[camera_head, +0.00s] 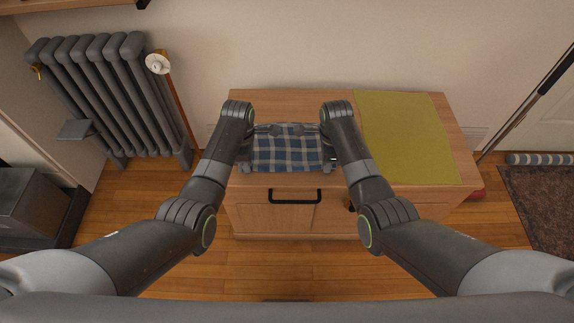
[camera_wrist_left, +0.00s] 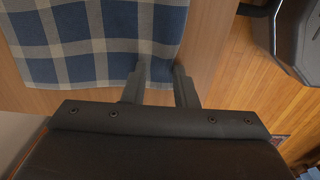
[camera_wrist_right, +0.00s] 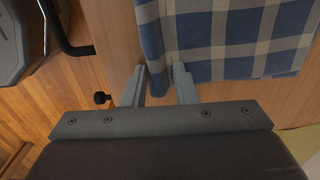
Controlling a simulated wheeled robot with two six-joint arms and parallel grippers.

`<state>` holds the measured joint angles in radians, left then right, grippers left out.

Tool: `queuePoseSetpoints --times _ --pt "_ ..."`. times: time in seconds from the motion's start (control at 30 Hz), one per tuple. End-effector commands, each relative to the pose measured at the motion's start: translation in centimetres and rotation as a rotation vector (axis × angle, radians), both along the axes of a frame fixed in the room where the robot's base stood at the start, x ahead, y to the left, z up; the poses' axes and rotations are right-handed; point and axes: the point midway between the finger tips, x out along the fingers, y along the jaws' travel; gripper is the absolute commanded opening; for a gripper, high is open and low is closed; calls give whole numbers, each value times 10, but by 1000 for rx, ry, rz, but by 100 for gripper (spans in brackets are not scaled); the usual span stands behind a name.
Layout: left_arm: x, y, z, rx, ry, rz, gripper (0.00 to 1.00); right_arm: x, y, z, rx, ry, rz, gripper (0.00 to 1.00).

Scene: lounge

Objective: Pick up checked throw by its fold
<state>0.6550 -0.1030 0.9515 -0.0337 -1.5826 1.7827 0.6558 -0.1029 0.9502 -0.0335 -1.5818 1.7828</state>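The checked throw (camera_head: 287,152), blue, white and grey, lies folded on the wooden cabinet between my two grippers. The far edge of the throw is partly hidden by my wrists.
The wooden cabinet (camera_head: 275,217) has a black handle (camera_head: 295,194) at its front. A yellow-green mat (camera_head: 408,135) covers its right part. A grey radiator (camera_head: 105,95) stands left along the wall. A brown rug (camera_head: 545,205) lies on the floor at right.

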Motion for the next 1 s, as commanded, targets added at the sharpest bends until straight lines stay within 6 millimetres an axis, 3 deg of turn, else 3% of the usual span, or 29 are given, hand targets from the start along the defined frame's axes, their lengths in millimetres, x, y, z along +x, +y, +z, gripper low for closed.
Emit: queuePoseSetpoints --times 0.37,0.77,1.0 --pt "-1 0 -1 0 2 0 0 -1 0 -1 0 2 0 0" --pt "-1 1 1 1 2 1 0 -1 0 1 -1 2 0 0" --pt "0 1 15 1 1 1 0 -1 0 15 -1 1 0 0"
